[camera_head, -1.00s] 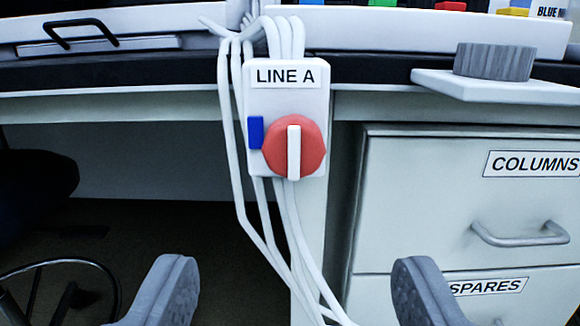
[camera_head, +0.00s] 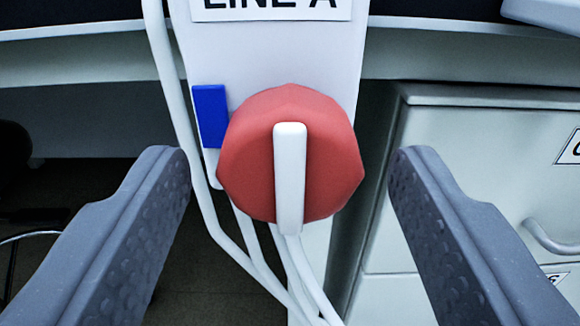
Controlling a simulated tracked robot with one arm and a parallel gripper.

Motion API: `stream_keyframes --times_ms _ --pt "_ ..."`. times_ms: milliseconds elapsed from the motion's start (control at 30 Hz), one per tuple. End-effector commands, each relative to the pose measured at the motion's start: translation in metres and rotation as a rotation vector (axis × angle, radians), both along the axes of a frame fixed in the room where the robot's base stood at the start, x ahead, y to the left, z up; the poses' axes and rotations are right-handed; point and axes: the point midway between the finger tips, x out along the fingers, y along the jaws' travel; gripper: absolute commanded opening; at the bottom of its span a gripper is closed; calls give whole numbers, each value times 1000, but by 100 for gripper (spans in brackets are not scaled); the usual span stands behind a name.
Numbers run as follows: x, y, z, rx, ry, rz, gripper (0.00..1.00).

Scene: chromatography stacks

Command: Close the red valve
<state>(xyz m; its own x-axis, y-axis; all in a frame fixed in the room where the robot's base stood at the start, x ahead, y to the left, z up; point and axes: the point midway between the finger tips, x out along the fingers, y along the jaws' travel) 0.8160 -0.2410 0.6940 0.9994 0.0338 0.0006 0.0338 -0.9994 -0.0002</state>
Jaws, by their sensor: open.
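The red valve (camera_head: 250,160) is a round, faceted knob with a white bar handle (camera_head: 290,178) across its face, standing upright. It is mounted on a white panel (camera_head: 275,55) labelled LINE A. A blue block (camera_head: 210,116) sits on the panel at the knob's left edge. My gripper (camera_head: 290,165) is open, one finger to the left of the knob and one to the right. Both fingers look apart from the knob, with a gap on each side. Nothing is between the fingers except the view of the valve.
White tubes (camera_head: 178,110) run down the panel's left side and below the knob. A drawer cabinet (camera_head: 470,150) with a handle (camera_head: 555,245) stands to the right, behind the right finger. The space under the bench at the left is dark and mostly open.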

Motion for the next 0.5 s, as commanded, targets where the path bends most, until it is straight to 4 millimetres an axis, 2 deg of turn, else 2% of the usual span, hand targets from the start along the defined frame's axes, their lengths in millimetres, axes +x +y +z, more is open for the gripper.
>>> stream_keyframes --times_ms 200,367,500 --pt "0 0 0 0 1 0 58" --pt "0 0 0 0 1 0 14" --pt "0 3 0 1 2 2 14"
